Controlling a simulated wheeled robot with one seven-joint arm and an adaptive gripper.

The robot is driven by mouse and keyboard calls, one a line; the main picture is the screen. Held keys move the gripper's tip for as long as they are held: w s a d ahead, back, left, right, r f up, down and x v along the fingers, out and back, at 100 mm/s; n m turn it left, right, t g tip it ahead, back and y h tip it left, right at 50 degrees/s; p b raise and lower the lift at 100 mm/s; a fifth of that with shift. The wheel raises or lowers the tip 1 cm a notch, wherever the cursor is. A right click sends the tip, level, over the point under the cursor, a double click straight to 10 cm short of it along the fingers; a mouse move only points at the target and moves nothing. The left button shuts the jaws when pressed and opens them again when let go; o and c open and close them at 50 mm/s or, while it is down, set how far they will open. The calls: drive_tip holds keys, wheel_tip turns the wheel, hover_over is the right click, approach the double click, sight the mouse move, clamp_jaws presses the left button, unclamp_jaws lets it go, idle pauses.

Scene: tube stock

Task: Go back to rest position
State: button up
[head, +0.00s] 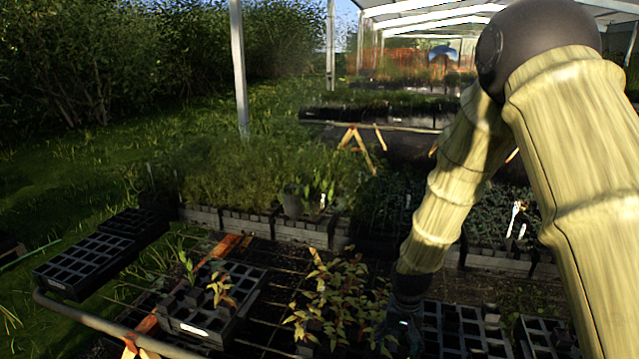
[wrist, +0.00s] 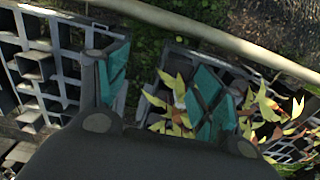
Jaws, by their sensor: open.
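My gripper (wrist: 160,85) shows in the wrist view with its two teal-padded fingers spread apart and nothing between them. In the head view my gripper (head: 402,335) hangs at the end of my arm, low and right of centre, just beside the leafy seedlings. The seedlings (head: 335,290) have yellow-green leaves and stand in a dark tray on the bench. In the wrist view yellow leaves (wrist: 180,105) show behind and beside the right finger. How far the fingers are from the leaves I cannot tell.
A black cell tray (head: 215,305) with a few small plants sits left of the seedlings. Empty black trays (head: 85,262) lie at the far left. A metal rail (head: 100,325) edges the bench. More potted plants (head: 240,185) stand behind. Grass lies open to the left.

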drive_tip(key=s+d+f+n+b, duration=0.1)
drive_tip(key=s+d+f, duration=0.1)
drive_tip(key=s+f, duration=1.45)
drive_tip(key=s+f+b, duration=0.1)
drive_tip(key=s+f, duration=0.3)
drive_tip(key=s, duration=0.5)
drive_tip(key=s+d+f+n, duration=0.1)
drive_tip(key=s+f, duration=0.4)
drive_tip(key=s, duration=0.4)
drive_tip(key=shift+s+d+f+n+b, duration=0.15)
drive_tip(key=shift+s+d+n+b, duration=0.05)
drive_tip(key=shift+d+n+b, duration=0.15)
